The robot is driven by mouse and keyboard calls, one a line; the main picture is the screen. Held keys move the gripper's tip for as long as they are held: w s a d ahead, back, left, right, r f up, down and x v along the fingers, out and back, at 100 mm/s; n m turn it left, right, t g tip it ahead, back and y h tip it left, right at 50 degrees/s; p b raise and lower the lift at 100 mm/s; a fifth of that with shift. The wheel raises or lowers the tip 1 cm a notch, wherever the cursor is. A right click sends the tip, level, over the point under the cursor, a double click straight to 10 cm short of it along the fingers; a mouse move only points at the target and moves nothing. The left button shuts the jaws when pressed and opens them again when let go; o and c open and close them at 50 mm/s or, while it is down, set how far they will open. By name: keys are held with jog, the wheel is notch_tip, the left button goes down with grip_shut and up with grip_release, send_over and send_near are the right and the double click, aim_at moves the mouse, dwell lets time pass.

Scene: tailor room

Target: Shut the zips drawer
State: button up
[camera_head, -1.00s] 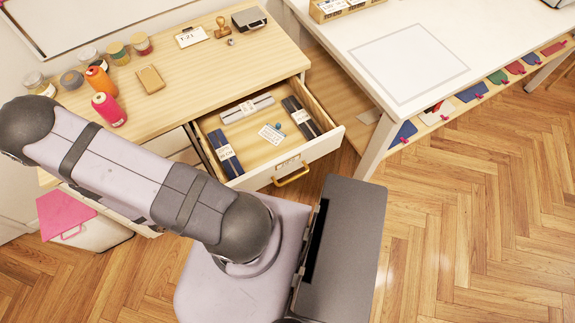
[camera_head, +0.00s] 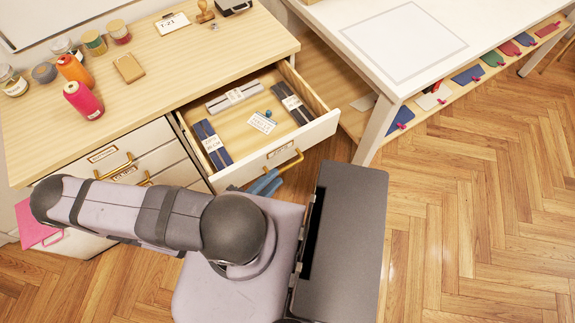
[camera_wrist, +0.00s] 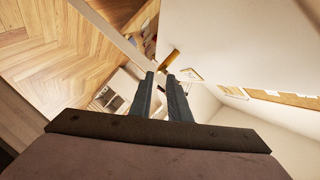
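A drawer (camera_head: 250,165) of the wooden-topped cabinet stands pulled out in the head view. It holds dark and grey banded packs, a white card and a small blue item. I cannot read the label on its white front. Its brass handle (camera_head: 285,162) shows at the front, and also in the wrist view (camera_wrist: 170,59). My gripper (camera_head: 269,181) is low in front of the drawer, near the handle. In the wrist view my gripper's two fingers (camera_wrist: 162,78) are apart with nothing between them, pointing toward the handle. I cannot tell whether they touch the drawer front.
Closed drawers (camera_head: 135,160) are left of the open one. Thread spools (camera_head: 84,100) and jars stand on the cabinet top (camera_head: 185,65). A white table (camera_head: 350,60) stands at the right, its leg near the drawer's right corner. The parquet floor (camera_head: 450,200) at the right is clear.

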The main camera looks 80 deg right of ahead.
aim_at(284, 170)
jog(key=shift+p+x, duration=0.55)
jog(key=shift+x, duration=2.95)
grip_shut()
